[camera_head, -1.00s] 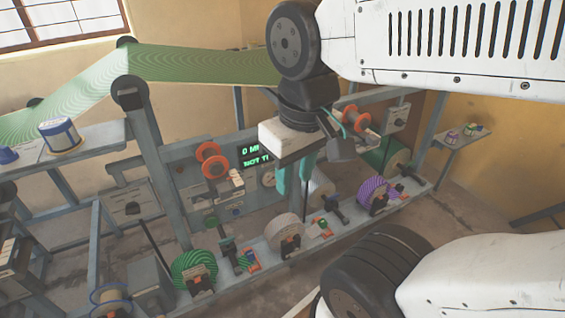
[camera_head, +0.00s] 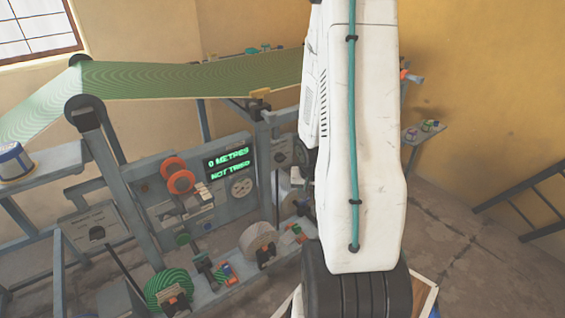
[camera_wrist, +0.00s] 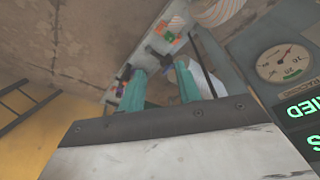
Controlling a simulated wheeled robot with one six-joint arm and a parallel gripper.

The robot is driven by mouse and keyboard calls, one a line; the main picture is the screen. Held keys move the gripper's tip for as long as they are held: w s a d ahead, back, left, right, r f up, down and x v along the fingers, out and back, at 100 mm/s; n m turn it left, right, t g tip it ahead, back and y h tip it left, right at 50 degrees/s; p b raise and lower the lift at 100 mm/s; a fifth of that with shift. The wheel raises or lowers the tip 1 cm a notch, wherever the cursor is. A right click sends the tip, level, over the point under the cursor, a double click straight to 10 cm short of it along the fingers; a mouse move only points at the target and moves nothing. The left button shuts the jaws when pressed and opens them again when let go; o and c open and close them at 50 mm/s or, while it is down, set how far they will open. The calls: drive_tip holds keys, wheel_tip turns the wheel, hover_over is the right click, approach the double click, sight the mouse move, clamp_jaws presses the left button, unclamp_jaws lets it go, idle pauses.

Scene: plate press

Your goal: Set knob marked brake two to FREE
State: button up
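My gripper (camera_wrist: 161,72) shows in the wrist view as two teal fingers, apart, with nothing between them. They point over the lower rail of the machine; in the head view my arm hides most of the gripper. Small coloured fittings sit on that rail: a red, blue and green one (camera_head: 225,273) by the green spool, and an orange and green one (camera_head: 293,231) by the pale spool. A similar orange and green fitting (camera_wrist: 163,34) lies beyond the fingers in the wrist view. No brake number or FREE mark is legible, so I cannot tell which is brake two.
A green-lettered display (camera_head: 229,163) reads 0 METRES above a second line. A dial gauge (camera_wrist: 284,62) is right in the wrist view. A green spool (camera_head: 166,289) and a pale spool (camera_head: 258,240) sit on the rail. Bare floor (camera_head: 455,240) lies to the right.

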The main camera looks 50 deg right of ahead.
drive_tip(key=w+d+f+m+t, duration=0.1)
drive_tip(key=d+f+m+t, duration=0.25)
drive_tip(key=f, duration=0.35)
drive_tip(key=m+t+h, duration=0.2)
drive_tip(key=m+t, duration=0.5)
drive_tip(key=t, duration=0.5)
approach(284, 160)
drive_tip(key=x, duration=0.8)
drive_tip(key=shift+w+a, duration=0.1)
drive_tip(key=shift+w, duration=0.15)
clamp_jaws()
